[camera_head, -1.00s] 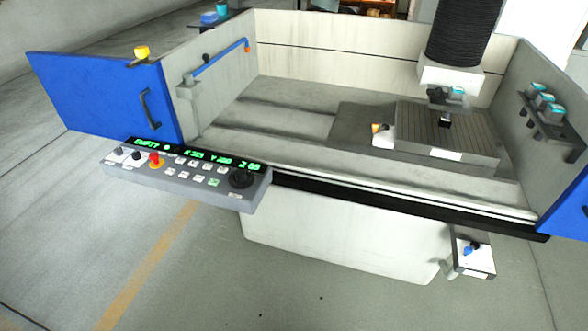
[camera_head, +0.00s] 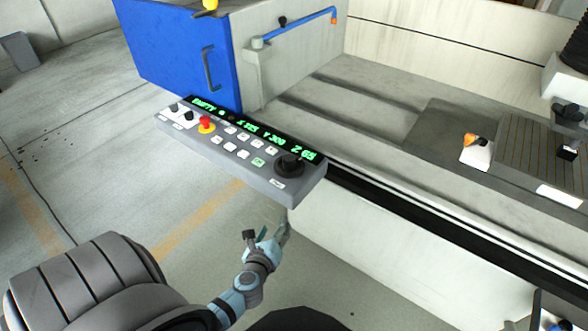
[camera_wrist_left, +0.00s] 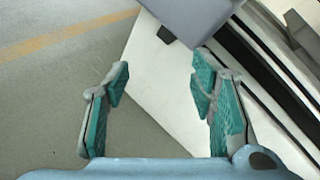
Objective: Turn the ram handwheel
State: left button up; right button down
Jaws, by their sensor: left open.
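The ram handwheel, a round black wheel (camera_head: 289,165), sits at the right end of the grey control panel (camera_head: 312,190). My left gripper (camera_head: 276,234) is below the panel's near right edge in the head view, apart from the handwheel. Its teal-padded fingers also show in the left wrist view (camera_wrist_left: 160,78), spread open with nothing between them. That view shows a grey block, seemingly the panel's body (camera_wrist_left: 192,14), just beyond the fingertips; the handwheel cannot be made out there.
The panel carries a red button (camera_head: 206,124), white keys and a lit green display (camera_head: 254,130). A blue door (camera_head: 180,55) stands behind it. The machine's pale front (camera_head: 390,255) lies right of my gripper. The floor left of the panel is clear.

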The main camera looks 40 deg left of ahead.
pick_arm(q)
notch_tip(320, 180, up, 11)
jog(key=w+m+t+y+b, duration=0.1)
jog(key=w+m+t+y, duration=0.1)
jog(key=m+t, duration=0.25)
jog(key=m, duration=0.2)
send_near(288, 162)
jog(key=shift+n+g, duration=0.25)
jog(key=shift+g, duration=0.1)
jog(key=x, duration=0.4)
jog(key=shift+w+a+r, duration=0.15)
jog(key=shift+w+r, duration=0.05)
jog(key=shift+w, duration=0.2)
jog(key=b+x, duration=0.1)
jog(key=x, duration=0.5)
jog(key=shift+w+a, duration=0.2)
jog(key=shift+w, duration=0.3)
pick_arm(e)
jog(key=f, duration=0.3)
jog(key=shift+s+a+f, duration=0.1)
jog(key=shift+s+f, duration=0.1)
jog(key=shift+f, duration=0.2)
pick_arm(q)
jog(key=shift+c, duration=0.2)
jog(key=c, duration=1.2)
jog(key=shift+o, duration=0.2)
